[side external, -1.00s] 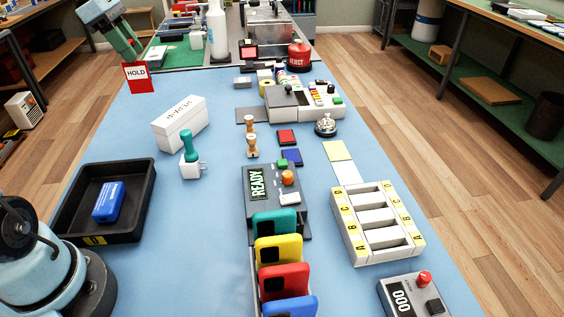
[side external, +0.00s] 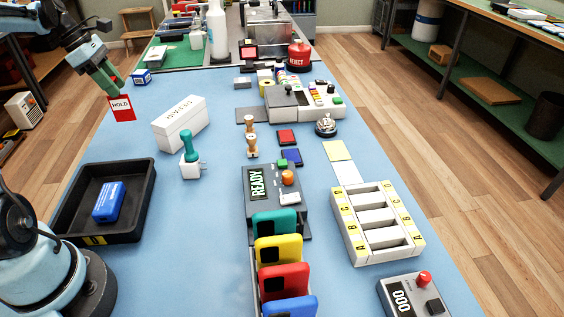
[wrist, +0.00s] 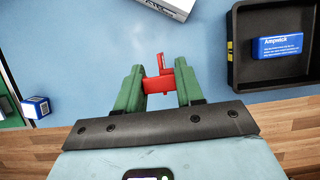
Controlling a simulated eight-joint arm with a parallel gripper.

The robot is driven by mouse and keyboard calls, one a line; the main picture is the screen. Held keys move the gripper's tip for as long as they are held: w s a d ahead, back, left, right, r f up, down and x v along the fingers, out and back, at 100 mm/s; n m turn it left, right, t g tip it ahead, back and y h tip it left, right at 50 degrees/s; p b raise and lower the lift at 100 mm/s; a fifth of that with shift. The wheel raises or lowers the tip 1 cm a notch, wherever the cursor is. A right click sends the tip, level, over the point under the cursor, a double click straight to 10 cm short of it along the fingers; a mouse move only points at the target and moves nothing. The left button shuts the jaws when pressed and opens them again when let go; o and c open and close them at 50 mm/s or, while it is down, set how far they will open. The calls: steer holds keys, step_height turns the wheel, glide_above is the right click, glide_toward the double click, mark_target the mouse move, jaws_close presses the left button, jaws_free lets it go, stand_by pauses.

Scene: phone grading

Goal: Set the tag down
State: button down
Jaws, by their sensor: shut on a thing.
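The tag is red with a white panel reading HOLD (side external: 122,108). In the side external view it hangs from my gripper (side external: 114,90) over the far left edge of the blue table. In the wrist view the two green fingers of my gripper (wrist: 160,88) are shut on the red tag (wrist: 157,84), which is seen nearly edge-on. I cannot tell for certain whether the tag's lower edge touches the table.
A small blue and white box (side external: 141,77) stands behind the tag. A white box (side external: 179,124) lies to its right. A black tray (side external: 148,200) holding a blue pack (side external: 108,202) lies nearer. Blue table surface (side external: 135,140) is clear between them.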

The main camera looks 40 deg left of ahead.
steer(key=s+a+f, duration=0.1)
steer(key=a+f, duration=0.3)
steer(key=f, duration=0.2)
steer(key=shift+f, duration=0.25)
steer(key=shift+s+f, duration=0.1)
steer(key=shift+f, duration=0.05)
steer(key=c, duration=0.7)
jaws_free()
